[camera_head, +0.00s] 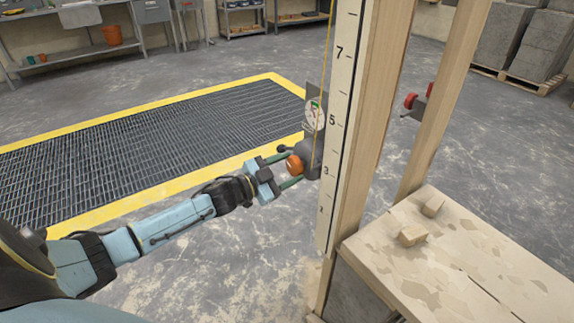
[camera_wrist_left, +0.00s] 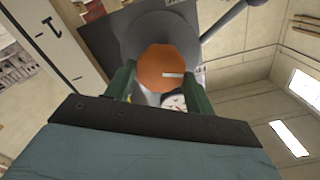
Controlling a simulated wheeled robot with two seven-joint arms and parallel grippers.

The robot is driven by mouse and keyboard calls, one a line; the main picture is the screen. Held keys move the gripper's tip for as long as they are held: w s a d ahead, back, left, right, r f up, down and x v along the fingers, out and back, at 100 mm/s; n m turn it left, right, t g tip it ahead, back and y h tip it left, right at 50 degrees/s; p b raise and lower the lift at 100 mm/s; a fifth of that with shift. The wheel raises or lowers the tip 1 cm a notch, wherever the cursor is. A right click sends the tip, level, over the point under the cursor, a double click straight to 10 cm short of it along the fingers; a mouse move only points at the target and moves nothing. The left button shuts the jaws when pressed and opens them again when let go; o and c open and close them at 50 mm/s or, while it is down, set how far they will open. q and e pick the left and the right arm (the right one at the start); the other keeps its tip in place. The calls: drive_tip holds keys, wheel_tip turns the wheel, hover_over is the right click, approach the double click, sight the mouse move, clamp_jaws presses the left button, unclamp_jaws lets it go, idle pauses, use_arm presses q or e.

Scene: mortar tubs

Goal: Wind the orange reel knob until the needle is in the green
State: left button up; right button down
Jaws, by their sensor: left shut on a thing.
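The orange reel knob (camera_head: 294,165) sticks out from a grey reel (camera_head: 312,155) on the wooden post. My left gripper (camera_head: 288,170) is at the knob, with its green fingers on either side of it, shut on it. In the left wrist view the knob (camera_wrist_left: 166,68) sits between the two fingers, with a pale mark on its face pointing right. The round gauge (camera_head: 314,115) with a green part is just above the reel; its needle is too small to read. In the left wrist view the gauge is mostly hidden. My right gripper is not in view.
A white numbered scale (camera_head: 341,95) runs up the wooden post (camera_head: 375,110) right beside the reel. A worn bench top (camera_head: 470,265) with small blocks (camera_head: 413,235) stands at lower right. A yellow-edged floor grate (camera_head: 150,140) lies behind my left arm.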

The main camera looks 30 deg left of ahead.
use_arm(q)
drive_tip(key=shift+m, duration=0.8)
drive_tip(key=shift+d+m, duration=0.1)
drive_tip(key=shift+m, duration=0.7)
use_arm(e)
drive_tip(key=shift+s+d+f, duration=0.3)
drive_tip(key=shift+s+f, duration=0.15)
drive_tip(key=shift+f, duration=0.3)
use_arm(q)
drive_tip(key=shift+p, duration=0.3)
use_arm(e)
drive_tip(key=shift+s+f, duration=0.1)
use_arm(q)
drive_tip(key=o, duration=1)
drive_tip(key=shift+s, duration=0.1)
drive_tip(key=shift+s, duration=0.25)
drive_tip(key=p+v, duration=0.2)
drive_tip(key=v, duration=1.1)
drive_tip(key=shift+p, duration=0.4)
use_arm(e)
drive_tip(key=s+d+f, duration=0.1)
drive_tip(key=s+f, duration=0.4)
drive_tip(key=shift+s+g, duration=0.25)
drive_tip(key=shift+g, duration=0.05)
